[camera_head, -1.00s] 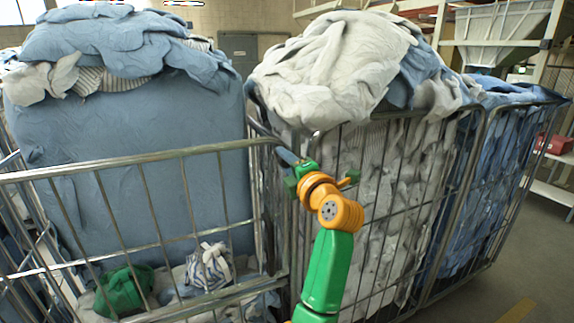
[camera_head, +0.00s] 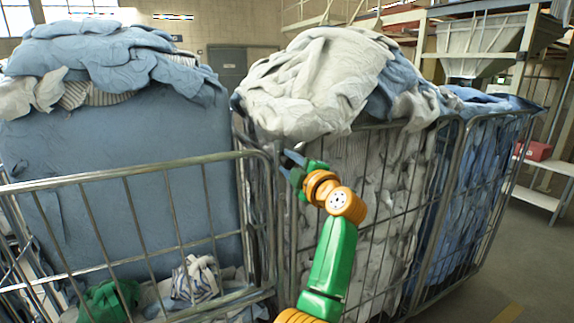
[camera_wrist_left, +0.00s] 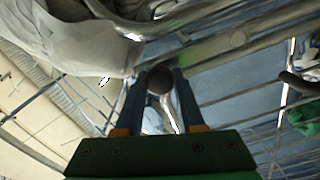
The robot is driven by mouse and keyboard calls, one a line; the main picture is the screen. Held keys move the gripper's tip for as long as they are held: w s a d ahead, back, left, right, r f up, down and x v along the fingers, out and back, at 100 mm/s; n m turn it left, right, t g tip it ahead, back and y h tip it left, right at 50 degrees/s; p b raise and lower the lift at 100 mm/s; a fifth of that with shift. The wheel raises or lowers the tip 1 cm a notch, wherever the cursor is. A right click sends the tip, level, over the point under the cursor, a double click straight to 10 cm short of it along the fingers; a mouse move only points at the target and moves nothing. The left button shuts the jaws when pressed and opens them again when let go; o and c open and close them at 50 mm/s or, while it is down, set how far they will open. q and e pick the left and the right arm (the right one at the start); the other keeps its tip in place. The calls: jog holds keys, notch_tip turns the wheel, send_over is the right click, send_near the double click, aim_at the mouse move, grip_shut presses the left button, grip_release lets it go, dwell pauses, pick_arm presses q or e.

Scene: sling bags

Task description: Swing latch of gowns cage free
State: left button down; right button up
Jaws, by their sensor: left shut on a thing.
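My left gripper (camera_head: 287,160) has its dark fingers at the corner where the left cage's front gate (camera_head: 150,170) meets the middle cage (camera_head: 375,200). In the left wrist view its fingers (camera_wrist_left: 160,90) are closed around a dark, round-ended knob (camera_wrist_left: 159,79), which looks like the latch handle. A pale metal part shows below the knob between the fingers. The rest of the latch is hidden by the fingers, and I cannot tell whether it is engaged. My right gripper is not in view.
The left cage holds a big blue bundle (camera_head: 120,190) and a green bag (camera_head: 108,300). White-grey cloth (camera_head: 320,85) overhangs the middle cage close above my gripper. A blue-filled cage (camera_head: 485,190) stands to the right. Open floor (camera_head: 525,265) lies at the lower right.

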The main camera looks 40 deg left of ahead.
pick_arm(q)
jog(key=shift+r, duration=0.1)
jog(key=c, duration=0.9)
grip_release()
jog(key=o, duration=0.4)
jog(key=shift+w, duration=0.1)
jog(key=shift+d+f, duration=0.2)
jog(key=b+v, duration=0.4)
jog(key=v, duration=0.2)
jog(key=shift+d+r, duration=0.15)
jog(key=shift+d, duration=0.2)
